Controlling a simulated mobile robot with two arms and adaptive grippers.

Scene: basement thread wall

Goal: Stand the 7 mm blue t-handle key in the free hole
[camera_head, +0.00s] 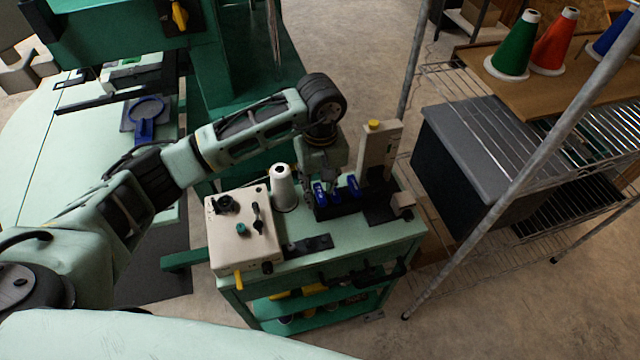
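Several blue t-handle keys (353,187) show as short blue handles at a dark key holder (345,208) on top of the green cart. The handles sit close together, and their sizes cannot be read. The free hole cannot be made out at this size. My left gripper (329,186) points down right over the left part of the holder, among the blue handles. Its fingers are small and partly merged with the handles, so I cannot tell if they are open or shut on a key. My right gripper is not in view.
On the cart (350,245), a white thread cone (284,188) and a beige control box (240,230) stand left of the holder. A beige upright with a yellow knob (380,150) stands close on the right. A wire rack with thread cones (513,45) is farther right.

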